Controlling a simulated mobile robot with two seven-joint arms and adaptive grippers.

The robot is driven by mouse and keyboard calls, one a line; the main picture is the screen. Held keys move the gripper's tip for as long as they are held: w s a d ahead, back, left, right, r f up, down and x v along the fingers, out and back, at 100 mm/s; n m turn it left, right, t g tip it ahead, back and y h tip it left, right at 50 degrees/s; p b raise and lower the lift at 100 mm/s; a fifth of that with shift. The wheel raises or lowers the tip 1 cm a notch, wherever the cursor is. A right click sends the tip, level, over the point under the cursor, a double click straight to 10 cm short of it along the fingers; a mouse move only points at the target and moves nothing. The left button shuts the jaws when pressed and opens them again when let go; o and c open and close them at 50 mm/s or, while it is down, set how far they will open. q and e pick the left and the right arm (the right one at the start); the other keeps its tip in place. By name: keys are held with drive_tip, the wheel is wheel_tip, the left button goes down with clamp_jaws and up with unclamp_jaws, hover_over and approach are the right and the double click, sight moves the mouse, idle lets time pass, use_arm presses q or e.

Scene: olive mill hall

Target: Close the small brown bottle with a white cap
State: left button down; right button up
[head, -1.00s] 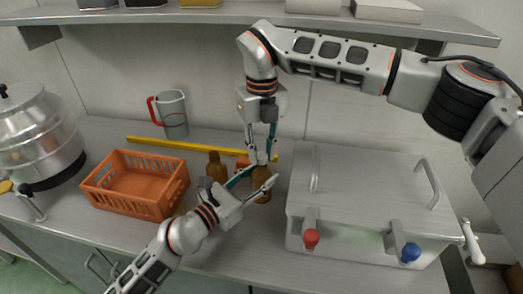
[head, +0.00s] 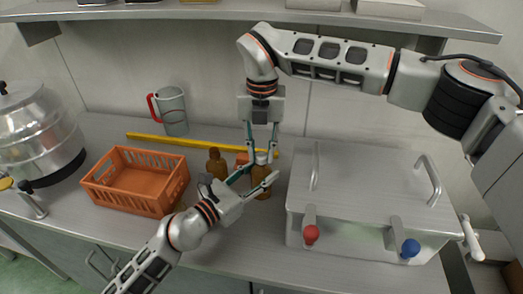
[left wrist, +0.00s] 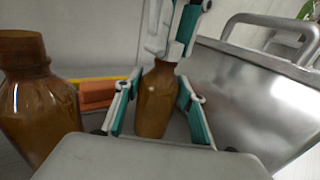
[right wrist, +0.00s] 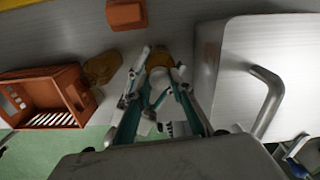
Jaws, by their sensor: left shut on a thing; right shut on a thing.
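The small brown bottle (head: 263,190) stands upright on the steel counter, left of the metal box. My left gripper (head: 258,183) is shut on its body from the front left; in the left wrist view the bottle (left wrist: 155,100) sits between the teal fingers. My right gripper (head: 262,158) points down from above, its fingers around the white cap (head: 262,157) at the bottle's top. The cap is mostly hidden by the fingers, so I cannot tell how far it is seated. In the right wrist view the bottle (right wrist: 160,77) shows between the fingertips.
A second brown bottle (head: 216,166) stands just left. An orange block (head: 241,159) and a yellow bar (head: 165,139) lie behind. An orange crate (head: 130,195) is at left, a grey jug (head: 174,112) at the back. The metal box (head: 365,180) with red and blue knobs borders the right.

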drive_tip(key=m, duration=2.1)
drive_tip(key=shift+m, duration=0.4)
drive_tip(key=m, duration=0.6)
drive_tip(key=shift+w+m, duration=0.1)
drive_tip(key=shift+m, duration=0.2)
drive_tip(key=o, duration=0.7)
